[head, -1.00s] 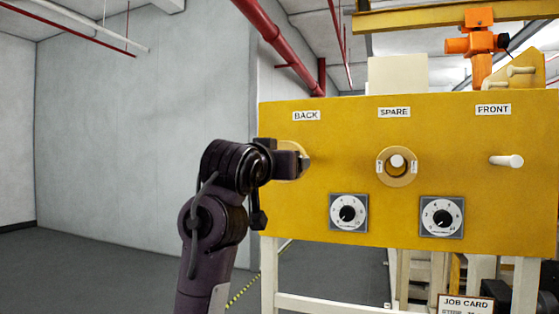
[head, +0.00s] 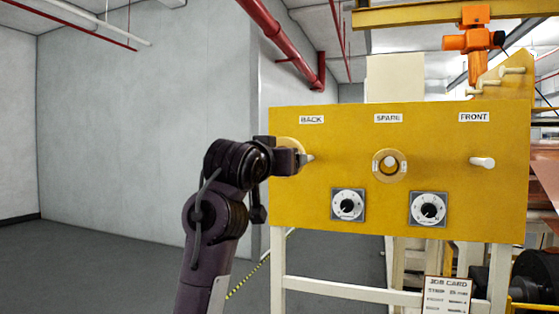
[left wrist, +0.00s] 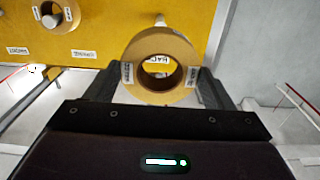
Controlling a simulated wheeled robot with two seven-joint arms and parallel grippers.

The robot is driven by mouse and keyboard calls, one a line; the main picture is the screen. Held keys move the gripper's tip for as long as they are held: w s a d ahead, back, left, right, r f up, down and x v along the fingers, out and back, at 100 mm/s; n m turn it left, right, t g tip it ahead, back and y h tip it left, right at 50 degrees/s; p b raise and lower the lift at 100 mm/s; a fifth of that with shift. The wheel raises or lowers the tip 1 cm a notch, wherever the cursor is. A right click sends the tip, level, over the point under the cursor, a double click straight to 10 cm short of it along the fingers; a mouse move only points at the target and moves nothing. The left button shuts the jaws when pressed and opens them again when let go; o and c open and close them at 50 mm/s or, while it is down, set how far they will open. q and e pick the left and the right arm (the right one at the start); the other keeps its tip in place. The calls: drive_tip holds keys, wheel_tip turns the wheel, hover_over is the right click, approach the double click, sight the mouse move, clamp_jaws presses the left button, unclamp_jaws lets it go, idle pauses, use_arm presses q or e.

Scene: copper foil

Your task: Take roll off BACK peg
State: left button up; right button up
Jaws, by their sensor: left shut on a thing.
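My left gripper (head: 300,160) is shut on a tan roll (left wrist: 160,42), with a finger on each side of it in the left wrist view. In the head view the roll (head: 291,142) is mostly hidden behind the gripper. In the left wrist view the BACK label shows through the roll's open hole, and the BACK peg (left wrist: 160,19) shows outside the roll's rim, so the roll is off the peg. The peg's tip (head: 308,157) shows just right of the gripper in the head view. My right gripper is in neither view.
The yellow panel (head: 400,215) carries two dials, a SPARE peg with another roll (head: 378,174) on it, and a bare FRONT peg (head: 482,162). A job card (head: 447,295) stands low at right. The floor (head: 100,265) at left is clear.

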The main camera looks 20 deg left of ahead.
use_arm(q)
drive_tip(key=s+b, duration=0.4)
drive_tip(key=s, duration=1.1)
drive_tip(key=shift+a, duration=0.35)
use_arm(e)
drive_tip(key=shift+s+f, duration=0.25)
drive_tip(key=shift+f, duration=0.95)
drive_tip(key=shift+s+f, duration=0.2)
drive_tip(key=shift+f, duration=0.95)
